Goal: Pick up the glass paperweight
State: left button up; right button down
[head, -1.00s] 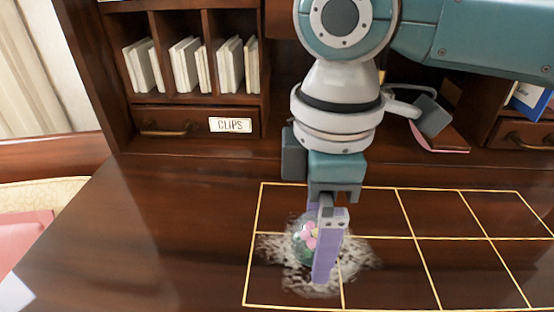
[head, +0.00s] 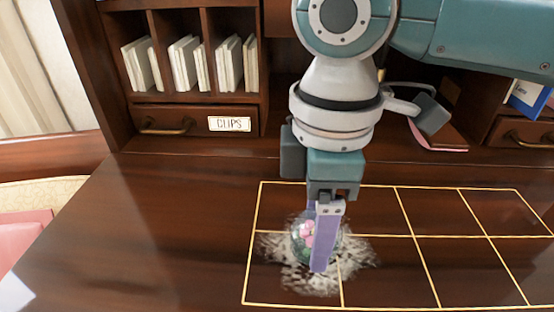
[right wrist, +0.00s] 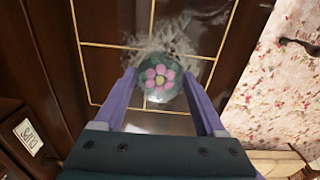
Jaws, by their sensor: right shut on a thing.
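The glass paperweight (head: 300,242) is a clear greenish ball with a pink flower inside. It is at the left end of the yellow-lined grid in the head view, partly hidden by a finger. My right gripper (head: 315,258) points down with its purple fingers on either side of the ball, shut on it. In the right wrist view the paperweight (right wrist: 160,88) lies between the fingertips, its pink flower with a yellow centre facing the camera. I cannot tell whether it is clear of the desk. My left gripper is not in view.
A yellow-lined grid (head: 437,237) marks the dark wooden desk, its right part empty. A whitish ragged patch (head: 352,255) surrounds the paperweight. Behind stand pigeonholes with envelopes (head: 185,65) and a drawer labelled CLIPS (head: 229,124). A blue booklet (head: 527,97) is at right.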

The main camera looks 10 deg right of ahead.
notch_tip(320, 180, up, 20)
jog(key=p, duration=0.1)
jog(key=s+d+m, duration=0.2)
jog(key=d+m, duration=0.5)
jog(key=m, duration=0.7)
jog(key=s+r+p, duration=0.3)
jog(key=r+p, duration=1.5)
jog(key=p, duration=0.1)
jog(key=s+r+m+p, duration=0.1)
jog(key=s+r+p, duration=0.2)
jog(key=r+p, duration=1.5)
jog(key=shift+a+p, duration=0.2)
jog(key=shift+p, duration=0.25)
